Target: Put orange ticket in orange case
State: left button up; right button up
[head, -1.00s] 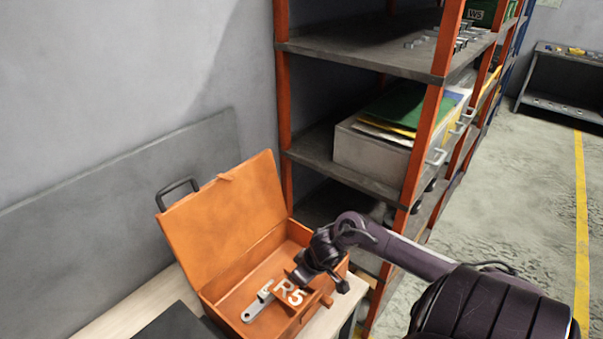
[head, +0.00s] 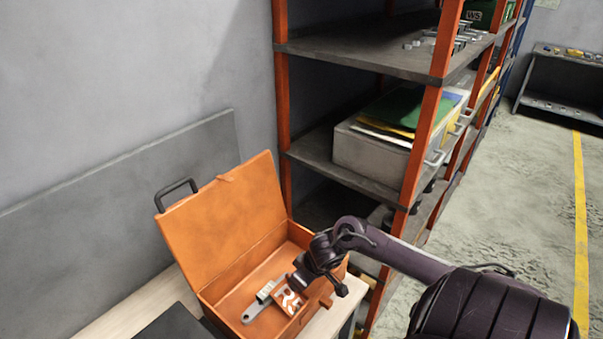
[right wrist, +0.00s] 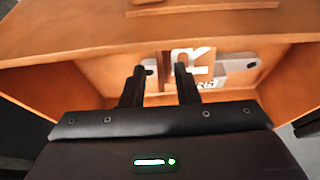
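The orange case (head: 222,225) stands open on the table, its lid tilted back. The orange ticket (head: 289,301), with white lettering, lies tilted inside the case beside a grey metal bracket (head: 254,313). My right gripper (head: 298,287) is over the case, just above the ticket. In the right wrist view its fingers (right wrist: 160,70) are apart, and the ticket (right wrist: 203,74) shows behind and right of the right-hand finger. That finger hides part of the ticket. My left gripper is not in view.
An orange-post shelf rack (head: 425,140) stands close behind and right of the case, holding a grey bin (head: 372,154) with folders. A dark flat object (head: 172,325) lies on the table left of the case. The floor at right is clear.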

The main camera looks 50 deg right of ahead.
jog(key=shift+r, duration=0.25)
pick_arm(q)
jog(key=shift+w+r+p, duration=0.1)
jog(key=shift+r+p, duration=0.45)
pick_arm(e)
jog(key=v, duration=1.2)
jog(key=shift+s+r, duration=0.1)
